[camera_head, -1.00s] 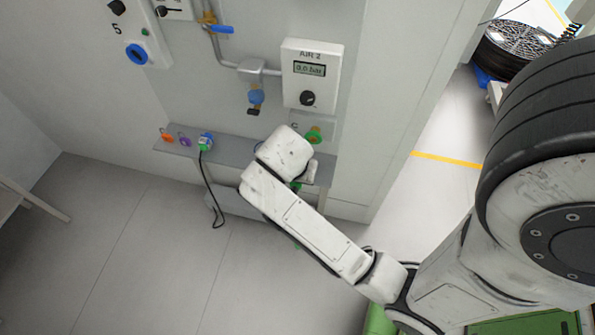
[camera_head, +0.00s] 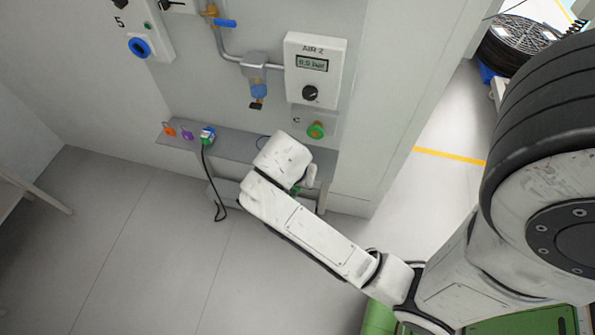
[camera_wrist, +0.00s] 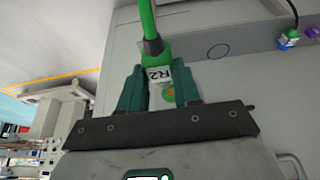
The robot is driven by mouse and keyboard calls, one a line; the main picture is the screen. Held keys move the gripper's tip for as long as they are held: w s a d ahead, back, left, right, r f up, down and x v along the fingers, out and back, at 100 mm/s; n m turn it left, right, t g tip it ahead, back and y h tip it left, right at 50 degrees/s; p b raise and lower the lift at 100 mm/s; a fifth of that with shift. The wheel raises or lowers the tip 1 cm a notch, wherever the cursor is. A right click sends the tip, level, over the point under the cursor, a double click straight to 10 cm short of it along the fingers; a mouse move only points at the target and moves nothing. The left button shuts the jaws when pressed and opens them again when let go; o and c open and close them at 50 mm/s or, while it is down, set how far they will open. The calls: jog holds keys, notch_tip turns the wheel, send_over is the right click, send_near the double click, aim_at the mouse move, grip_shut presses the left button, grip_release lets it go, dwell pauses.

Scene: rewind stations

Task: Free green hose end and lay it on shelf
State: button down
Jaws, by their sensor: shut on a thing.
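The green hose (camera_wrist: 147,18) runs up from my gripper (camera_wrist: 160,90) in the wrist view. Its end, with a white R2 label (camera_wrist: 159,74), sits between the two green fingers, which are shut on it. In the head view my forearm and wrist hide most of the hose end and the gripper, in front of the shelf's right part. The green port marked C (camera_head: 316,130) on the wall panel is in plain view, apart from the gripper. The grey shelf (camera_head: 235,147) runs below the panel; a blue ring mark (camera_wrist: 218,51) shows on it.
Orange (camera_head: 169,131) and purple (camera_head: 187,134) padlocks and a blue-green plug (camera_head: 207,136) with a hanging black cable occupy the shelf's left end. Above are the AIR 2 box (camera_head: 312,70) and a blue-handled valve (camera_head: 258,91). The shelf's middle looks clear.

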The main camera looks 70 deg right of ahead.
jog(key=shift+s+a+f+p, duration=0.15)
jog(key=shift+a+p, duration=0.15)
jog(key=shift+a, duration=1.8)
